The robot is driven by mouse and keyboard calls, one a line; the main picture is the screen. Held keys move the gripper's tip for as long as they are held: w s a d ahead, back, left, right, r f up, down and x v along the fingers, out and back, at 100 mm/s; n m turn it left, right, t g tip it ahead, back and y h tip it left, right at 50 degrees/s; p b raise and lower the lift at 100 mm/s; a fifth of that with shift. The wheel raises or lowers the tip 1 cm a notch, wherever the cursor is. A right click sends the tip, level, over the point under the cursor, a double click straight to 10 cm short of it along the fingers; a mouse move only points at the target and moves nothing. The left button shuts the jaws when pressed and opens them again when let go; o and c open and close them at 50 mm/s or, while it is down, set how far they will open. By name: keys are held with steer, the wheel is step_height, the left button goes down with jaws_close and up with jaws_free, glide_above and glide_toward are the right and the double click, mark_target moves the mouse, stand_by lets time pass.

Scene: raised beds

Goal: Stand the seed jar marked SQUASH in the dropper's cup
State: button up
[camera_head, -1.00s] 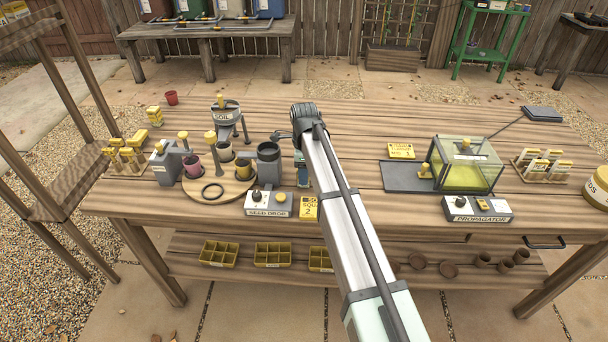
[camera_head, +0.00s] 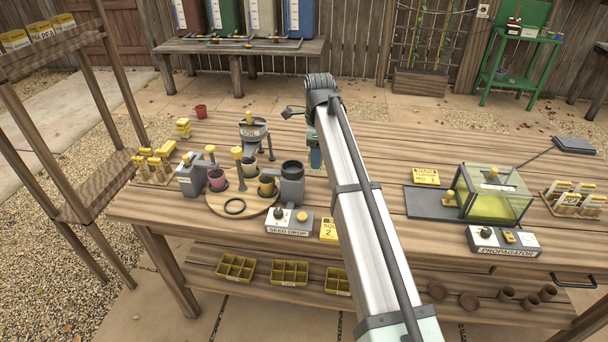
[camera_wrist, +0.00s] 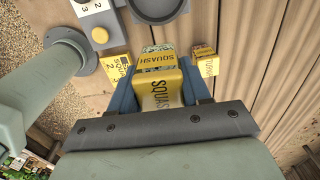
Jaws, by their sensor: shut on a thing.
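My gripper (camera_wrist: 156,72) is shut on the yellow SQUASH seed jar (camera_wrist: 159,92), which sits between the two blue fingers in the wrist view. Its SQUASH lettering faces the camera. In the head view the gripper (camera_head: 315,150) hangs over the bench, mostly hidden by my arm, and the jar cannot be made out. The dropper's round grey cup (camera_head: 292,169) stands to its lower left, above the SEED DROP box (camera_head: 289,220). Part of the cup (camera_wrist: 156,7) shows at the wrist view's top edge, apart from the jar.
A yellow card marked SQU 2 (camera_head: 329,230) is right of the SEED DROP box. A round board (camera_head: 222,202) with small pots lies left of the dropper. The soil hopper (camera_head: 253,132) stands behind. Another small yellow labelled item (camera_wrist: 206,60) is near the jar. The propagator (camera_head: 495,192) stands farther right.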

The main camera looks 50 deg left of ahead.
steer(key=s+a+r, duration=0.4)
steer(key=a+r, duration=0.2)
steer(key=r, duration=0.1)
steer(key=shift+n, duration=0.3)
steer(key=shift+s+f, duration=0.2)
steer(key=shift+f, duration=4.6)
steer(key=shift+f, duration=0.1)
steer(key=o, duration=1.1)
step_height(320, 180, up, 12)
steer(key=shift+r, duration=0.1)
steer(key=shift+d, duration=0.1)
